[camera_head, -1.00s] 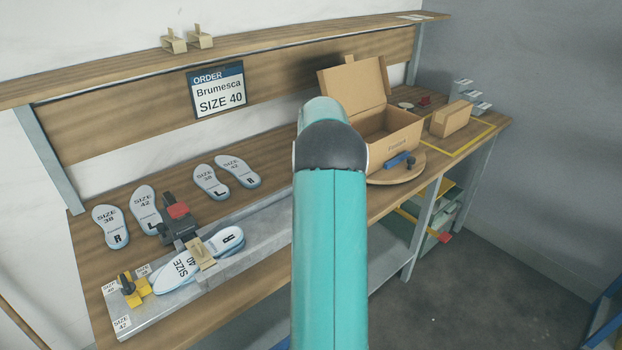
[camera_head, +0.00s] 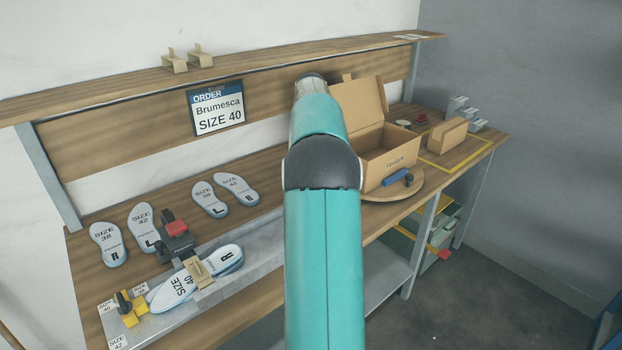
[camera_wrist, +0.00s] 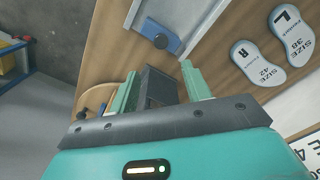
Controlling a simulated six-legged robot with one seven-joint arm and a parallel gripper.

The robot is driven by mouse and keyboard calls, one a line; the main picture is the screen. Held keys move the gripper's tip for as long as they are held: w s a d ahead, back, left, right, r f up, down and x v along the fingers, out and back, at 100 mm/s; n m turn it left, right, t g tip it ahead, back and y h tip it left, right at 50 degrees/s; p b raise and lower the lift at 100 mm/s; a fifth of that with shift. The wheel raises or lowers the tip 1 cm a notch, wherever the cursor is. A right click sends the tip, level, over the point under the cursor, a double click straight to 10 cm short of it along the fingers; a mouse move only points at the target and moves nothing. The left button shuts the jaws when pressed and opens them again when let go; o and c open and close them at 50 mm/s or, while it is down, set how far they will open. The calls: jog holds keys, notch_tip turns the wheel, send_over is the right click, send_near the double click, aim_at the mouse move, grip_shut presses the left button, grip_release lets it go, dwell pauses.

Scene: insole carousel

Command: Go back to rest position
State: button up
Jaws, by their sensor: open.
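My arm stands upright in the head view and hides my gripper there. In the wrist view my gripper (camera_wrist: 160,86) shows two teal fingers spread apart, with nothing seen held between them. Two insoles marked size 40 (camera_head: 182,285) lie together on the metal fixture (camera_head: 245,252), with a cardboard-coloured band (camera_head: 198,273) around them. In the wrist view a blue block with a dark knob (camera_wrist: 160,36) sits at the fixture's end, beyond the fingers.
Several loose insoles (camera_head: 108,245) lie along the bench. An open carton (camera_head: 390,158) stands on a round wooden turntable (camera_head: 415,186); my arm partly covers the carton. A closed carton (camera_head: 447,134) stands farther right. The order sign (camera_head: 217,107) reads Brumesca size 40. Floor at right is clear.

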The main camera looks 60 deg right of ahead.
notch_tip(320, 180, up, 2)
jog(key=shift+r, duration=0.1)
dwell(0.6)
